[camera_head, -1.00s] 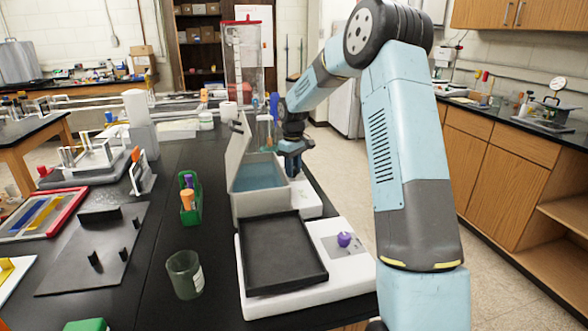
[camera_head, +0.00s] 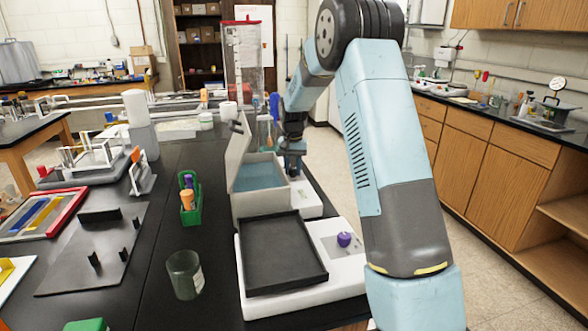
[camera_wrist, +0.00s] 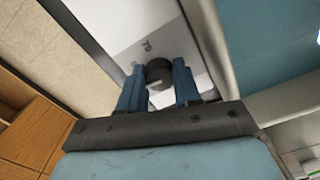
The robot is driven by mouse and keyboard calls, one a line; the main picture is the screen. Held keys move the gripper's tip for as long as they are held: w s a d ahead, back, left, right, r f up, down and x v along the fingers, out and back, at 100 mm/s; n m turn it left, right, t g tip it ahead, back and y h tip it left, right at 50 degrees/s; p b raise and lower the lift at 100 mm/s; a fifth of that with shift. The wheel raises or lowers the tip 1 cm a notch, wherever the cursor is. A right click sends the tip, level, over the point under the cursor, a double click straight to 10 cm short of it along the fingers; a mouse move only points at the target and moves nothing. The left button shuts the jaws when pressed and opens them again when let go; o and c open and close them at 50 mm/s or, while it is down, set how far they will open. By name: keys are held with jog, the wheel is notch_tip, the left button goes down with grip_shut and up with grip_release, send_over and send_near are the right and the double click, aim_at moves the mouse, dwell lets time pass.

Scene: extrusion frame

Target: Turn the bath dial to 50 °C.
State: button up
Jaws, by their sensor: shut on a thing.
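The water bath (camera_head: 258,205) is a pale box with blue water inside and its lid raised, on the black bench. Its dial (camera_wrist: 160,73) is a dark round knob on a light panel in the wrist view. My gripper (camera_wrist: 158,88) has its blue fingers on both sides of the dial and is shut on it.
A white device with a black tray (camera_head: 282,262) and a purple knob (camera_head: 344,239) stands in front of the bath. A green rack with tubes (camera_head: 190,205) and a glass beaker (camera_head: 184,274) stand to its left.

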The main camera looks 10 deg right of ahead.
aim_at(293, 168)
jog(key=m, duration=0.4)
jog(key=shift+w+r+m, duration=0.1)
jog(key=shift+w+m, duration=0.05)
jog(key=shift+m, duration=0.15)
dwell(0.5)
jog(key=o, duration=1.1)
jog(key=shift+c, duration=0.2)
notch_tip(293, 168, up, 14)
jog(key=shift+f, duration=0.25)
